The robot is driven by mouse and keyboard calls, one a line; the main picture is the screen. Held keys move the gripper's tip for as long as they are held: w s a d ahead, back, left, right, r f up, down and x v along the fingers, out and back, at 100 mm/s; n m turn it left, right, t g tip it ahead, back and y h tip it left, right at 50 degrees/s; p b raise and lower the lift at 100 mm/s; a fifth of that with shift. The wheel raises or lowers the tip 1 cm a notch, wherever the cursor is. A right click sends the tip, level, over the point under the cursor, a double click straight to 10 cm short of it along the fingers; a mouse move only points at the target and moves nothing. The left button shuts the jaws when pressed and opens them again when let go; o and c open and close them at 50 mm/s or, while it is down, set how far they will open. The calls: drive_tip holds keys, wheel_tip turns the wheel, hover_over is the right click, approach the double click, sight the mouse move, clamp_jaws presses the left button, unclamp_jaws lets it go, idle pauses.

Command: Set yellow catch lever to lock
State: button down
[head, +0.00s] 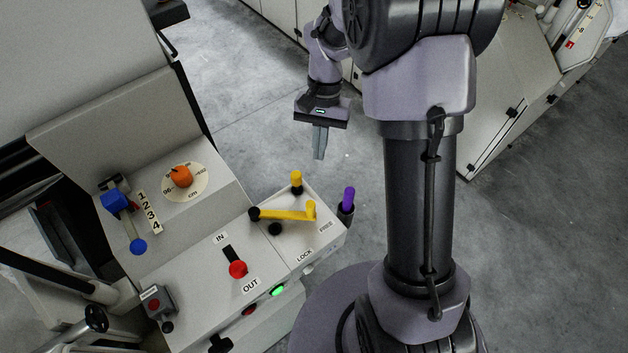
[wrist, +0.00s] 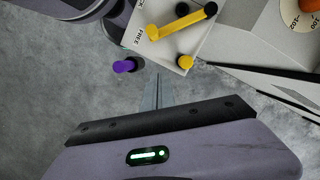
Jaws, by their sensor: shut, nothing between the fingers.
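The yellow catch lever (head: 285,215) lies across the top of a light grey box (head: 322,243) in the head view. Its black hub is at the left and its upright yellow handle at the right, on the FREE label's side. The LOCK label (head: 304,255) is nearer the front edge. The lever also shows at the top of the wrist view (wrist: 184,22), handle beside the FREE label (wrist: 137,38). My gripper (head: 319,157) is shut and empty, apart from the lever, beyond the box in the head view; its fingers also show in the wrist view (wrist: 157,82).
A yellow-topped post (head: 296,180) and a purple-topped post (head: 348,197) stand near the lever. Left are a red-knobbed IN/OUT lever (head: 237,269), a blue lever (head: 115,202) and an orange dial knob (head: 181,176). Open floor (head: 255,110) lies behind the box.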

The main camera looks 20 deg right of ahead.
drive_tip(key=b+x, duration=0.4)
drive_tip(key=x, duration=0.6)
drive_tip(key=shift+w+d+f, duration=0.1)
drive_tip(key=shift+d+f, duration=0.05)
drive_tip(key=shift+f, duration=0.1)
drive_tip(key=s+a, duration=0.1)
drive_tip(key=s+a+b, duration=0.1)
drive_tip(key=s, duration=0.1)
drive_tip(key=shift+r, duration=0.15)
drive_tip(key=shift+s+a, duration=0.1)
drive_tip(key=shift+s, duration=0.05)
